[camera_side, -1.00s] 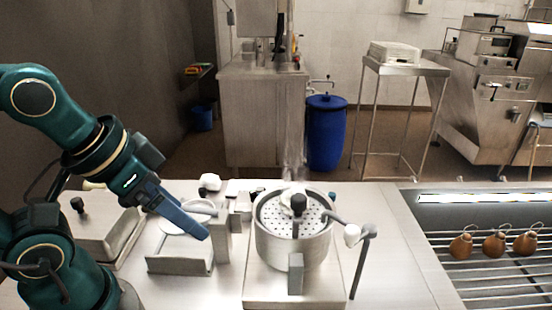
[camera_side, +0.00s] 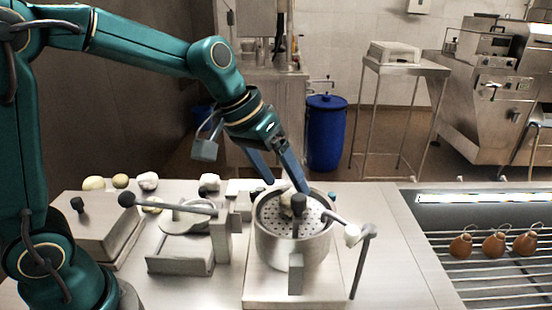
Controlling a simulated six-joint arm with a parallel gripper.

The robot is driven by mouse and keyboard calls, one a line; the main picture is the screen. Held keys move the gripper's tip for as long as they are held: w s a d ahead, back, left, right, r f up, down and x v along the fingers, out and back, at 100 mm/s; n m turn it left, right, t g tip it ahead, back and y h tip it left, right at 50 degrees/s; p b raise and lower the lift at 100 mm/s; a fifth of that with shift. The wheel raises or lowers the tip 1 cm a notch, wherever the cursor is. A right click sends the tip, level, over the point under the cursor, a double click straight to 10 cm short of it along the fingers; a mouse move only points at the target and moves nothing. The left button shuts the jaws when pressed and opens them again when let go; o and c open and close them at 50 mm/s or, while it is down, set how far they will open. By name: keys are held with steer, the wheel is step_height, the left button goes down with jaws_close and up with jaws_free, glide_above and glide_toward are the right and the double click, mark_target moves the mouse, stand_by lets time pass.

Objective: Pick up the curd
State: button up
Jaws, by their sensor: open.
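A pale, cream curd lump (camera_side: 286,203) lies in the perforated basket inside the steel pot (camera_side: 292,248), in the middle of the worktop. A black knob partly covers it. My gripper (camera_side: 287,186) hangs above the pot, pointing down, with its two blue fingers apart. The right fingertip reaches the pot's rim area, just above the lump. The left fingertip is behind and to the left, near the back rim. I cannot tell whether either finger touches the lump.
A black-knobbed post (camera_side: 299,203) stands at the pot, and a bent rod (camera_side: 361,262) stands to its right. A lever press (camera_side: 185,235) is left of the pot. Several pale lumps (camera_side: 148,181) lie along the back edge. The worktop right of the rod is clear.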

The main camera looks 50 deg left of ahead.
mark_target(291, 193)
steer(key=shift+x, duration=2.15)
steer(key=shift+c, duration=0.3)
steer(key=c, duration=1.2)
steer(key=shift+c, duration=0.2)
steer(key=shift+r, duration=0.15)
